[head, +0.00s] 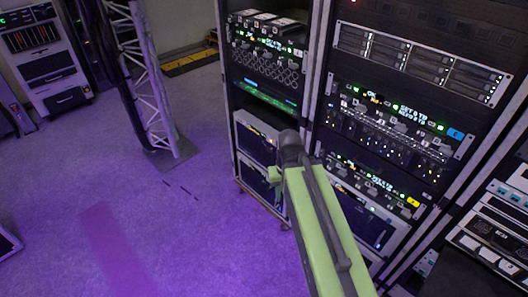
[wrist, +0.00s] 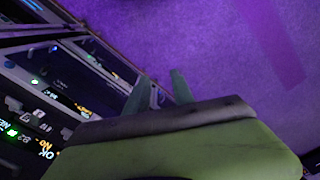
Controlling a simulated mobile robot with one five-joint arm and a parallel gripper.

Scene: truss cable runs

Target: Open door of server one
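Two server racks stand side by side in the head view, the left rack (head: 232,130) and the nearer right rack (head: 312,95). No label tells me which one is server one, and I cannot make out a door handle. Both have lit panels above framed box units (head: 257,138) at the bottom. My green arm reaches up in front of the right rack and hides part of its lower units. My gripper (wrist: 160,92) shows in the wrist view with two separate fingers and nothing between them. It is beside the rack's dark lit front (wrist: 45,85); I cannot tell whether it touches.
A white lattice truss (head: 150,85) with black cables stands on the floor at left. A grey equipment cabinet (head: 50,60) is at the back left. More white-framed units (head: 490,230) are at the right edge.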

